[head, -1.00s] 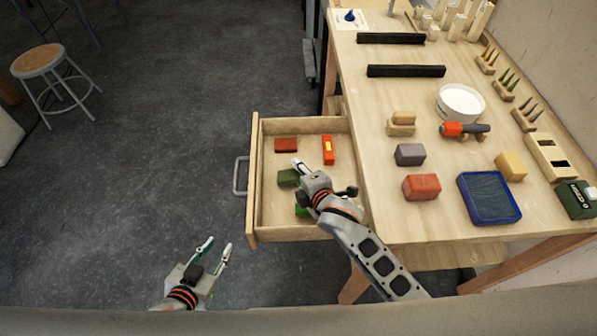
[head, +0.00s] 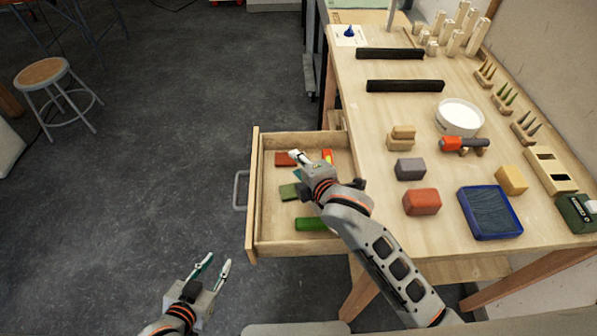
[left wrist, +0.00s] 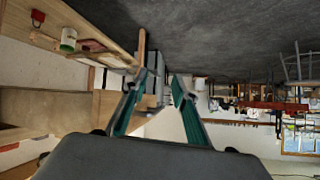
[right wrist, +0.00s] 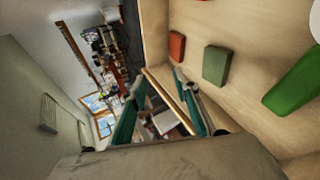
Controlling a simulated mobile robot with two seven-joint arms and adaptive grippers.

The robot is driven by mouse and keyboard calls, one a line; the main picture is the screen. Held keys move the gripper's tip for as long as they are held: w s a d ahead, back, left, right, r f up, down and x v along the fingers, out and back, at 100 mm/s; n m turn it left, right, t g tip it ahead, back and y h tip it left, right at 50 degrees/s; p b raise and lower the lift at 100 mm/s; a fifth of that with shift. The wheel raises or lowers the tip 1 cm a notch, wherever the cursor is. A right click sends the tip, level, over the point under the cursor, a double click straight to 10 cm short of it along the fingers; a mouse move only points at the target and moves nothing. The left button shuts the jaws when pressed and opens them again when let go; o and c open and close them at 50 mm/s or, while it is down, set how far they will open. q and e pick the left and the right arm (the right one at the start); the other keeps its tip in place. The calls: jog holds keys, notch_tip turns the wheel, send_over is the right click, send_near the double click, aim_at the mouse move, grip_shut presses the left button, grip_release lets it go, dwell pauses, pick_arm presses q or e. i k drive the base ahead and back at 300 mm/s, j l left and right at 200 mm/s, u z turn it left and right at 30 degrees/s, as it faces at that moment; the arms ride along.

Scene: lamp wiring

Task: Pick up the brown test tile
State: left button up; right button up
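The reddish-brown tile (head: 284,159) lies flat in the open drawer, near its back-left corner. In the right wrist view the brown tile (right wrist: 177,46) shows above the fingers and apart from them. My right gripper (head: 296,164) reaches over the drawer with its fingers apart and empty, just right of the brown tile in the head view. It also shows open in the right wrist view (right wrist: 158,88). My left gripper (head: 217,262) is open and empty over the floor, left of the drawer's front corner. Its spread fingers fill the left wrist view (left wrist: 157,95).
The drawer (head: 253,200) also holds an olive tile (head: 289,192), a green tile (head: 311,224) and a red-and-yellow item (head: 327,156), partly hidden. The workbench (head: 385,225) carries blocks and a blue tray (head: 489,212). A stool (head: 42,73) stands far left.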

aim_at(282, 159)
jog(key=k+l, duration=0.25)
jog(key=k, duration=0.2)
jog(key=k+l, duration=0.3)
jog(key=k, duration=0.2)
